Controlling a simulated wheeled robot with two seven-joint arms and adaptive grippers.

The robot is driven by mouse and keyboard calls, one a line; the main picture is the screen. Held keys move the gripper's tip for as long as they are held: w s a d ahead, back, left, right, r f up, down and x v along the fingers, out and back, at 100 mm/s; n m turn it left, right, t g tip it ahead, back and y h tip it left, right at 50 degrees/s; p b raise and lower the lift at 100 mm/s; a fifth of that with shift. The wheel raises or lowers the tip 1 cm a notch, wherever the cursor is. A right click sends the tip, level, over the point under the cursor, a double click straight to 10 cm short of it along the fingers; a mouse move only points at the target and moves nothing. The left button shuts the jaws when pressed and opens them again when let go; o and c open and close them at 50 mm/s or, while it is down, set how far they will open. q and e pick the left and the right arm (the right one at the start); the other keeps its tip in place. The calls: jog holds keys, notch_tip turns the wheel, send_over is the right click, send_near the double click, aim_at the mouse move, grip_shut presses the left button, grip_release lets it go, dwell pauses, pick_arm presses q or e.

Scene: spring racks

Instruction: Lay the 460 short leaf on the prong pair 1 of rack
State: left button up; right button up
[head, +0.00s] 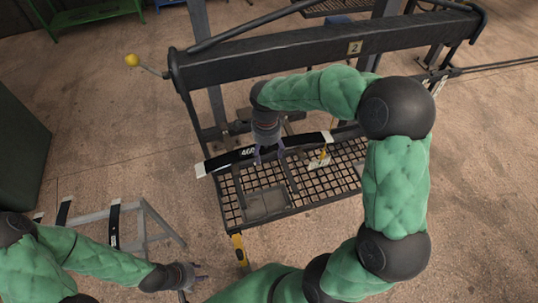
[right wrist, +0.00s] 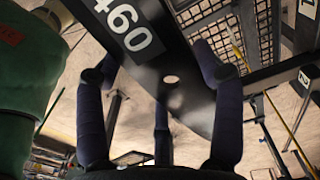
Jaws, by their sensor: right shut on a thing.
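The 460 short leaf (head: 222,161) is a long, dark, slightly curved strip with pale ends and a white 460 label. My right gripper (head: 269,156) is shut on it near its middle, above the mesh platform of the rack. In the right wrist view the leaf (right wrist: 160,60) lies between the fingers, with its label and a round hole showing. The rack (head: 300,57) has a dark top beam with a plate marked 2. I cannot make out prong pair 1 or whether the leaf touches any prong. My left gripper (head: 202,276) is low at the left, apart from the leaf; its opening is unclear.
A low grey stand (head: 150,222) at the lower left holds several dark leaves. A mesh platform (head: 230,208) lies below the held leaf. A yellow knob (head: 132,60) sticks out left of the beam. A dark green cabinet (head: 20,130) stands at the left edge.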

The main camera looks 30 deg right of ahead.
jog(key=shift+w+d+r, duration=0.1)
jog(key=shift+w+d, duration=0.05)
jog(key=shift+w, duration=0.3)
jog(key=shift+s+f+b, duration=0.1)
jog(key=shift+f+b, duration=0.95)
jog(key=shift+f, duration=0.2)
jog(key=o, duration=1.3)
jog(key=shift+s, duration=0.1)
jog(key=shift+f, duration=0.1)
